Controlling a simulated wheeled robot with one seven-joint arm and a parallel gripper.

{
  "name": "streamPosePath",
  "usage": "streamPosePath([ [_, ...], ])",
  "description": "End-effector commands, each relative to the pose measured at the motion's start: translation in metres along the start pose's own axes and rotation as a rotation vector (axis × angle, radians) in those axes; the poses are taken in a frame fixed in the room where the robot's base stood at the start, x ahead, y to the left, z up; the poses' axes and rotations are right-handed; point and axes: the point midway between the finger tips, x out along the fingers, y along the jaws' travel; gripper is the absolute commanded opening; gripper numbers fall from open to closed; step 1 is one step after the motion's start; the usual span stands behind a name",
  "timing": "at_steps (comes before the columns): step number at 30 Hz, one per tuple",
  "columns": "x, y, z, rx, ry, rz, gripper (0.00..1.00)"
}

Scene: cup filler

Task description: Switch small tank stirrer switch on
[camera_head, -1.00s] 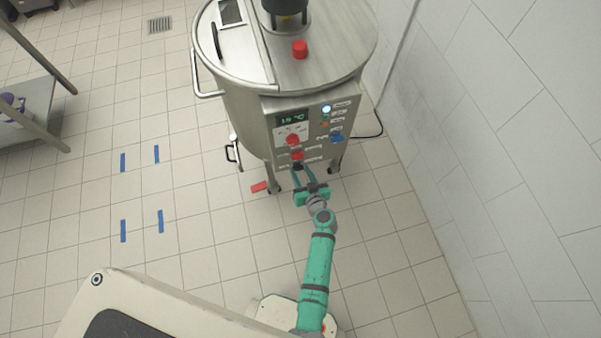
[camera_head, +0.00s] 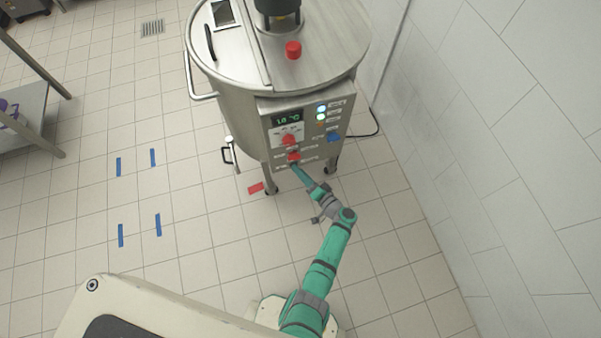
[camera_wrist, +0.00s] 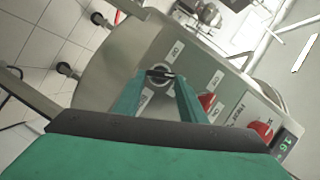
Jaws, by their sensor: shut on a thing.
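The steel tank (camera_head: 235,98) stands ahead, with a control panel (camera_head: 309,143) on its front. In the wrist view a black rotary switch (camera_wrist: 160,72) on a pale round base sits low on the panel, with small labels around it. My gripper (camera_head: 295,166) is at the panel's lower edge. Its two teal fingers are closed around the black switch, as the wrist view (camera_wrist: 160,76) shows. The gripper is rolled over, and the fingers hide the switch in the head view.
Red knobs (camera_head: 289,140) and a blue knob (camera_head: 333,137) are on the panel close to my gripper. A red button (camera_head: 293,50) is on the lid. A tiled wall (camera_head: 490,120) is on the right. The floor left of the tank is open, with blue tape marks (camera_head: 120,235).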

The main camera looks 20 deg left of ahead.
Motion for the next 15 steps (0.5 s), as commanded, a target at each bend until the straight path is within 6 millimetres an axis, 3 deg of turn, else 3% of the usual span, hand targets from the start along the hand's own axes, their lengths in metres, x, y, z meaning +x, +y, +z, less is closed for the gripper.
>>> streamPosePath([
  [15,-0.0007,0.0081,0.0011,0.351,0.003,-0.143,0.15],
])
